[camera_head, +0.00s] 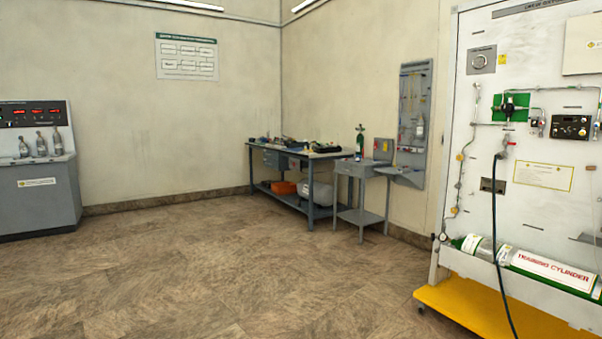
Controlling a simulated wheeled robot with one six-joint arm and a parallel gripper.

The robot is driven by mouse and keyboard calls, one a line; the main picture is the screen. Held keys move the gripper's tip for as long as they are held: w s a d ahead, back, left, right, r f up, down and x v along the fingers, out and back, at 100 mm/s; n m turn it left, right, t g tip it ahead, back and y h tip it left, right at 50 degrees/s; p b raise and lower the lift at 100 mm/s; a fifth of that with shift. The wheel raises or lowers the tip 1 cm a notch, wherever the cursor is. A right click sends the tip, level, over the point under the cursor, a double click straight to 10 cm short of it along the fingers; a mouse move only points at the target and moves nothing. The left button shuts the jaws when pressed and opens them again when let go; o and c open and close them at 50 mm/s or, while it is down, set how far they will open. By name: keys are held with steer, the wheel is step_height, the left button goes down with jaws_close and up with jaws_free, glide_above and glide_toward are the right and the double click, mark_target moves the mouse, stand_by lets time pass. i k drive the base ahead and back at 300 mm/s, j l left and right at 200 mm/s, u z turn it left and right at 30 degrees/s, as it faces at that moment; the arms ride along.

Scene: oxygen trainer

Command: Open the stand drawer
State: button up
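A small grey stand (363,171) with thin legs and a lower shelf stands near the far corner, at the right end of a long workbench. A green bottle (360,143) stands upright on or just behind its top. The drawer is too small in view for me to tell its handle; I see no clear gap showing it pulled out. My gripper is not in view.
The workbench (290,152) holds loose tools, with bins beneath. A grey panel (413,125) hangs right of the stand. A white board with a yellow base (470,312) fills the right foreground. A grey console (38,190) stands left. The middle floor (230,260) is clear.

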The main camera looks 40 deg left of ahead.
mark_target(356, 171)
steer(key=u, duration=1.25)
steer(key=i+l, duration=0.1)
steer(key=i, duration=4.4)
steer(key=i+l, duration=0.15)
steer(key=i, duration=2.1)
